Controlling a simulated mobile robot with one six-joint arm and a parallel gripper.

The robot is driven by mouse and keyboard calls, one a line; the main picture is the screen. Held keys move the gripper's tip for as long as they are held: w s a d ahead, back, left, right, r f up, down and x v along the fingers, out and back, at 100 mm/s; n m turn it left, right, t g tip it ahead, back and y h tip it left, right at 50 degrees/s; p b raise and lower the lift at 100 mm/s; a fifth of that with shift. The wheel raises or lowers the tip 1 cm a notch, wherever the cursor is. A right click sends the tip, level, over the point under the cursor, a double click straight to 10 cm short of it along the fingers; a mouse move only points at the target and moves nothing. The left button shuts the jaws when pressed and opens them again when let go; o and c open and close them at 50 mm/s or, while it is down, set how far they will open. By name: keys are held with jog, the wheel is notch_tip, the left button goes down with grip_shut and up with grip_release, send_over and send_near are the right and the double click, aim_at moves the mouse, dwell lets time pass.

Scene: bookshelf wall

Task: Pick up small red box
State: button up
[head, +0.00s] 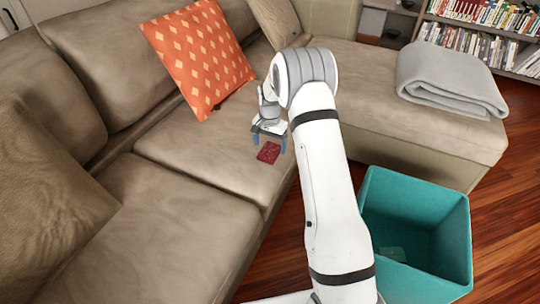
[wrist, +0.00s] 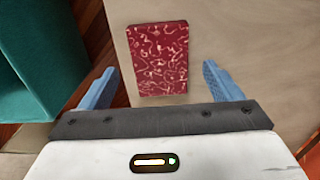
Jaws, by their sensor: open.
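The small red box (head: 268,153) lies flat on the sofa seat cushion, near its front edge. In the wrist view the red box (wrist: 158,60) shows a dark red face with pale squiggles, ahead of and between the fingers. My gripper (head: 269,138) is just above the box in the head view, with blue fingers pointing down. In the wrist view my gripper (wrist: 160,85) is open and empty, with one finger on each side of the box's near end. I cannot tell the exact height gap.
The beige sofa (head: 200,150) holds an orange patterned pillow (head: 198,57) behind my gripper. A folded grey blanket (head: 450,78) lies on the chaise. A teal bin (head: 450,240) stands on the wooden floor at right. Bookshelves (head: 485,45) are at the back right.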

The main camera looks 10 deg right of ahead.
aim_at(270, 152)
notch_tip(270, 152, down, 3)
jog(key=shift+r, duration=0.15)
jog(key=shift+c, duration=0.3)
